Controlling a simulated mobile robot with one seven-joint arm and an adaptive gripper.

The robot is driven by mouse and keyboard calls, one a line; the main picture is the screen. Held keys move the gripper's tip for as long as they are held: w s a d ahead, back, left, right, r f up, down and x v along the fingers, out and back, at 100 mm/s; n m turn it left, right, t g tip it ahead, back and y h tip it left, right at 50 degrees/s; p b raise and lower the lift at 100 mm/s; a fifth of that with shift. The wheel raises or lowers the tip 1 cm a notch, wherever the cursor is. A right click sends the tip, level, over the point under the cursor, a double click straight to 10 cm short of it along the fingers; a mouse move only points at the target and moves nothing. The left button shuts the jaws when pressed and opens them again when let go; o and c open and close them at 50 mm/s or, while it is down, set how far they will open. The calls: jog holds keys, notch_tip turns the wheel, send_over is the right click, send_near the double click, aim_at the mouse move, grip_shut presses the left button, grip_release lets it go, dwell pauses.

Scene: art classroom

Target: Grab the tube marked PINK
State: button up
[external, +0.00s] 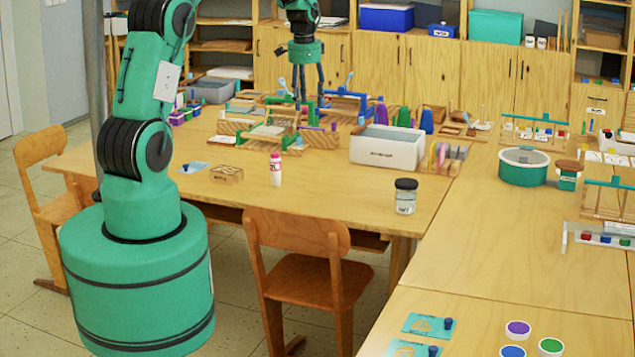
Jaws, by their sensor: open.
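A small white tube (275,172) with a pink upper part stands upright on the near part of the wooden table. It carries dark lettering that is too small to read. My gripper (309,97) is open, pointing down over the back of the table, above the wooden frames and farther back than the tube. It is apart from the tube and nothing shows between its fingers. The fingertips partly overlap the frames behind them.
A labelled wooden block (226,174) lies left of the tube. A dark-lidded jar (405,197) and a white bin (388,150) stand to the right. Wooden frames (268,132) crowd the table's back. A chair (300,265) stands at the front edge. Bare tabletop surrounds the tube.

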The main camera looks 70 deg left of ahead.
jog(key=g, duration=0.1)
send_over(275, 153)
jog(key=shift+h, duration=0.4)
notch_tip(275, 153, down, 16)
jog(key=shift+w, duration=0.1)
jog(key=shift+d, duration=0.1)
jog(key=shift+f, duration=0.15)
jog(key=shift+f+b, duration=0.3)
jog(key=shift+f, duration=3.85)
jog(key=shift+f, duration=0.1)
jog(key=shift+f+b, duration=0.55)
jog(key=shift+f, duration=1.95)
grip_shut()
